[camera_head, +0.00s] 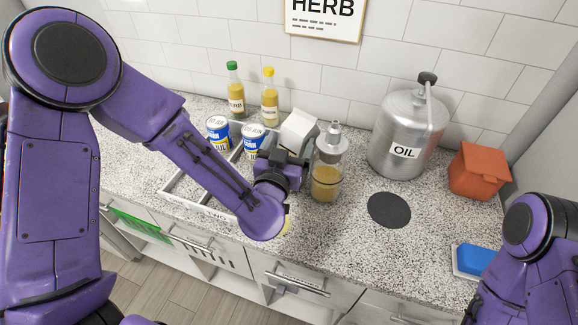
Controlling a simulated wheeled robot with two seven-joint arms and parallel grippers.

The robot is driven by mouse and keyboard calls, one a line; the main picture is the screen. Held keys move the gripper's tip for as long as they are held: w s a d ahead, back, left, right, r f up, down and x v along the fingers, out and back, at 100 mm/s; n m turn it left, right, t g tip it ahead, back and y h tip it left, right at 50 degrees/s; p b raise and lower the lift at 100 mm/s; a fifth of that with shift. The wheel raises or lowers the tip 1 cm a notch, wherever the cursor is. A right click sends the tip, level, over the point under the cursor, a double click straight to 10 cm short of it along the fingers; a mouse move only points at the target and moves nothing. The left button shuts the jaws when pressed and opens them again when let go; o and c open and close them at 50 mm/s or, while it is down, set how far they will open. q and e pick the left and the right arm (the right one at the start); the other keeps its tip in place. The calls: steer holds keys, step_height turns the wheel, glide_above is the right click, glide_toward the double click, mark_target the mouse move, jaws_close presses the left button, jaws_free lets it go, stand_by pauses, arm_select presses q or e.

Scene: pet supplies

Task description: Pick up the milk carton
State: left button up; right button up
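A white carton (299,130), which looks like the milk carton, stands towards the back of the speckled counter. It is partly hidden by my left gripper. My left arm reaches in from the left, and its dark gripper (284,164) is right in front of the carton's lower part. The fingers are too small and covered to tell whether they are open or touch the carton. Only part of my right arm shows at the lower right; its gripper is out of view.
A glass dispenser (326,178) stands close to the right of the carton. Two white-and-blue cans (218,130) stand left, in a white rack (181,184). Two bottles (269,97) stand behind. An oil can (396,140), black disc (389,209), orange box (478,171) and blue sponge (475,260) are right.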

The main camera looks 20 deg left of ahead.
arm_select(q)
steer(key=shift+f, duration=0.1)
steer(key=c, duration=1.4)
jaws_close()
steer(key=shift+r, duration=0.2)
